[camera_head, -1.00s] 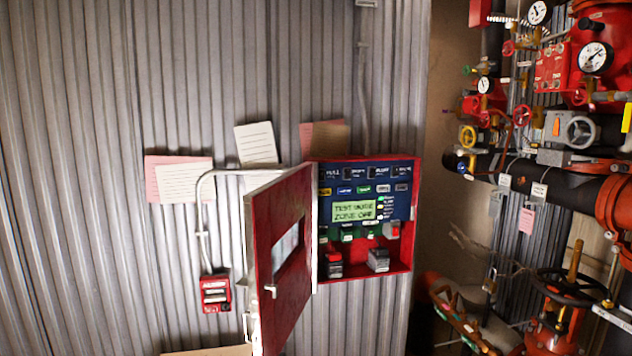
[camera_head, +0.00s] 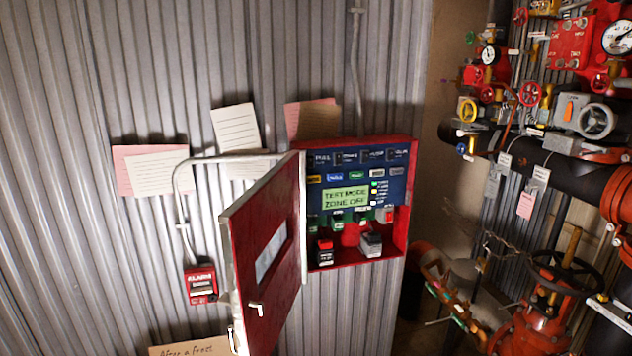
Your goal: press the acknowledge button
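A red alarm panel box (camera_head: 403,240) is fixed to the corrugated wall, its red door (camera_head: 262,255) swung open to the left. Inside is a blue control face (camera_head: 398,185) with rows of small labelled buttons and a green display (camera_head: 345,196) reading "TEST MODE ZONE OFF". Below the display are several green and red switches (camera_head: 337,222). Two larger blocks, one red and black (camera_head: 325,252) and one grey (camera_head: 371,244), sit at the bottom. The labels are too small to tell which button is acknowledge. Neither of my grippers is in view.
A red pull station (camera_head: 201,284) is on the wall left of the door, with a conduit (camera_head: 180,200) above it. Paper notes (camera_head: 236,128) are stuck to the wall. Red valves, gauges (camera_head: 617,38) and a dark pipe (camera_head: 570,168) crowd the right side.

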